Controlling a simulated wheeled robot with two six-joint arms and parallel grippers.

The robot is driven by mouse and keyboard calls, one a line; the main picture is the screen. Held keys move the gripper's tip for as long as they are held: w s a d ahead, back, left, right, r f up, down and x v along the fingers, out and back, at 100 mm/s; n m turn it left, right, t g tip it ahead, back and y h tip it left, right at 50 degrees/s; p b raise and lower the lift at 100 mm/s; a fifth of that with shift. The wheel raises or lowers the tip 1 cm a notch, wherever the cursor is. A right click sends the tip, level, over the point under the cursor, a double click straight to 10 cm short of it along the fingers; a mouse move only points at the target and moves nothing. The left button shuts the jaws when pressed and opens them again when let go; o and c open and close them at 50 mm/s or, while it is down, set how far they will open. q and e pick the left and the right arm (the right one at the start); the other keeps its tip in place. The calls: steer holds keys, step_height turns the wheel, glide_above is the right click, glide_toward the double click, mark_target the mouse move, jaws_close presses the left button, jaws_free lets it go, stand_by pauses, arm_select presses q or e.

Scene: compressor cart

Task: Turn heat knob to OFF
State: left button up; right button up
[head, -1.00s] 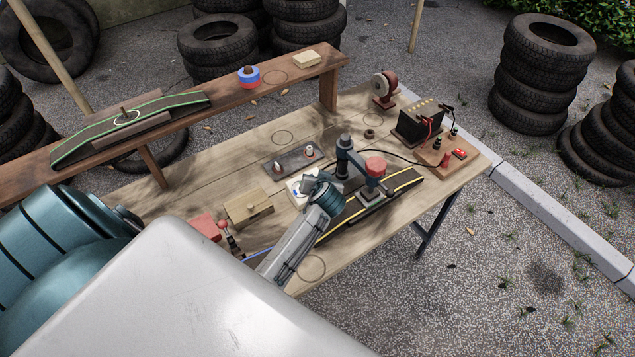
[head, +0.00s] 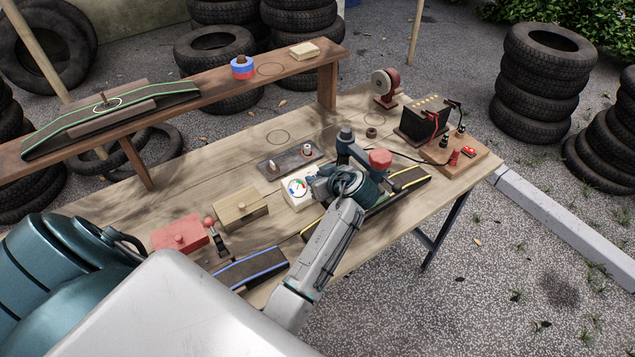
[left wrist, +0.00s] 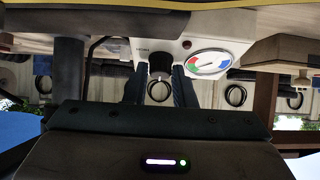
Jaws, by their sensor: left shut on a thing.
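A pale box with a coloured round gauge (head: 298,187) stands mid-table in the head view. The box (left wrist: 205,28) shows in the left wrist view with its gauge (left wrist: 208,62) to the right of a dark heat knob (left wrist: 160,60). My left gripper (left wrist: 159,78) has its two dark fingers on either side of the knob, shut on it. In the head view my left gripper (head: 320,187) is beside the box's right side, and the wrist hides the knob. Small lettering by the knob is too small to read surely. My right gripper is not in view.
A blue-grey post with a red-topped part (head: 380,158) stands close behind my wrist. A wooden block (head: 240,208) and a red block (head: 180,232) lie left of the box. A grey plate (head: 290,160) lies behind it. The table's front edge is near.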

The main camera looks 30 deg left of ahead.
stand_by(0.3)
arm_select(q)
steer(key=o, duration=1)
steer(key=shift+r, duration=0.1)
